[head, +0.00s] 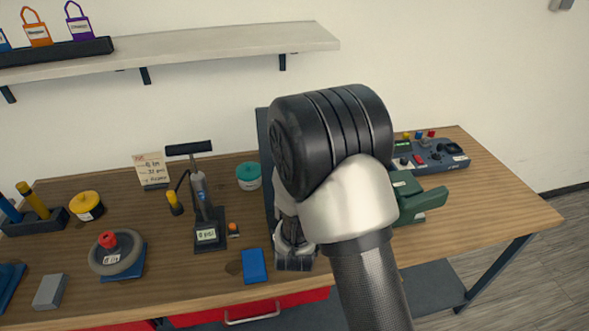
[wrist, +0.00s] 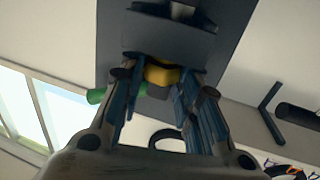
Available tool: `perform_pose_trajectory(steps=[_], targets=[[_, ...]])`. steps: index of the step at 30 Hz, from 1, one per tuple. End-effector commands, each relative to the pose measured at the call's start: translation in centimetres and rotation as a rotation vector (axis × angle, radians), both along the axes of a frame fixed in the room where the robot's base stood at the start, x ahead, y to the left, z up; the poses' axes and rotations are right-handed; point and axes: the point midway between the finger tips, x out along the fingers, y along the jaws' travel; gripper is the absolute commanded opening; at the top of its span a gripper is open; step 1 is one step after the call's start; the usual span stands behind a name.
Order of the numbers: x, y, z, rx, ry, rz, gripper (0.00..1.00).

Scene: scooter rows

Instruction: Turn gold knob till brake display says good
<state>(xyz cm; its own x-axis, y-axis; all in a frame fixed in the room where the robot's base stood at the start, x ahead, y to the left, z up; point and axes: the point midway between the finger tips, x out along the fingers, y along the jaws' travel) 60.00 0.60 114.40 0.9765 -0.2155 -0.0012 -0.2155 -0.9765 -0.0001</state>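A gold knob (wrist: 162,75) shows in the wrist view, in front of a dark grey panel and just below a dark block. My gripper (wrist: 162,82) has a finger on each side of the knob, near its sides. I cannot tell whether both fingertips touch it. In the head view my arm covers the knob and most of the dark upright panel (head: 263,130). No display that I can read as the brake display is visible; a small green screen (head: 403,145) sits on a console (head: 432,157) behind my arm, its text too small to read.
A pump with a "0 psi" display (head: 206,235), a blue block (head: 254,266), a teal tub (head: 249,176) and a wheel (head: 117,252) stand left of my arm on the wooden bench (head: 170,275). A green clamp-like device (head: 420,202) stands right. A shelf (head: 220,40) hangs above.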

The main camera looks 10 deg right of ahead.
Motion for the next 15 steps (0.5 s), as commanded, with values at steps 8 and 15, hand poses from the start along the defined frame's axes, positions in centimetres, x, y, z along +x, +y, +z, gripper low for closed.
perform_pose_trajectory(steps=[8,15], targets=[[0.03,-0.01,0.05,0.000,-0.002,0.000,0.49],[0.02,0.00,0.03,0.000,-0.001,0.000,0.51]])
